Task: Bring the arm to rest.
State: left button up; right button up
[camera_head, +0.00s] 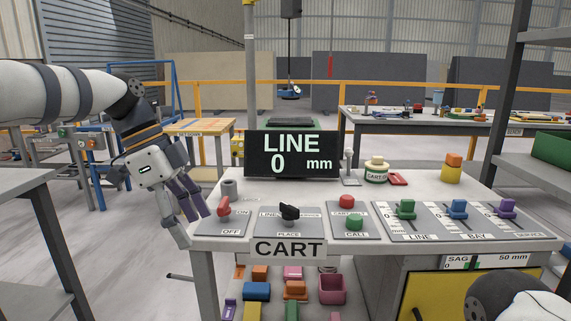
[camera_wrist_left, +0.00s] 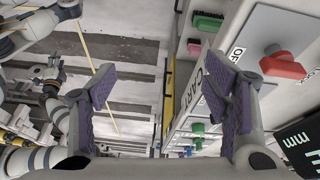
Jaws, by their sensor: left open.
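My left gripper (camera_head: 188,213) hangs at the left front corner of the cart table (camera_head: 225,243), fingers pointing down and a little right. It is open and empty. In the left wrist view its two purple-padded fingers (camera_wrist_left: 158,85) stand wide apart with nothing between them. The red OFF switch (camera_head: 224,206) sits on its panel just right of the fingers, apart from them as far as I can tell. That red switch also shows at the right of the left wrist view (camera_wrist_left: 283,65). My right gripper cannot be made out.
The cart table carries a black selector (camera_head: 289,212), red button (camera_head: 346,201), green button (camera_head: 354,222), several sliders and a LINE 0 mm display (camera_head: 292,153). Coloured blocks fill the shelf below. A grey table (camera_head: 25,181) stands at left; open floor (camera_head: 120,245) lies between.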

pick_arm(q)
jog(key=d+f+n, duration=0.3)
jog(key=d+f, duration=0.1)
jog(key=f, duration=1)
jog(key=s+f+n+g, duration=0.1)
jog(key=s+f+n, duration=0.5)
jog(key=s+f, duration=1.05)
jog(key=s+a+f+n+y, duration=0.1)
jog(key=s+a+f+n, duration=0.1)
jog(key=s, duration=0.7)
jog(key=s+a+f+n+y+p, duration=0.1)
jog(key=s+a+n+y, duration=0.1)
jog(key=s, duration=0.7)
jog(key=s+a+f+n+g+y, duration=0.1)
jog(key=s+a+n, duration=0.3)
jog(key=s, duration=0.5)
jog(key=shift+a+f, duration=0.8)
jog(key=shift+a, duration=0.15)
pick_arm(e)
jog(key=w, duration=0.1)
jog(key=w+r, duration=0.1)
jog(key=w, duration=0.1)
jog(key=shift+w+r+t, duration=0.2)
jog(key=shift+r+t, duration=0.15)
jog(key=shift+t, duration=0.05)
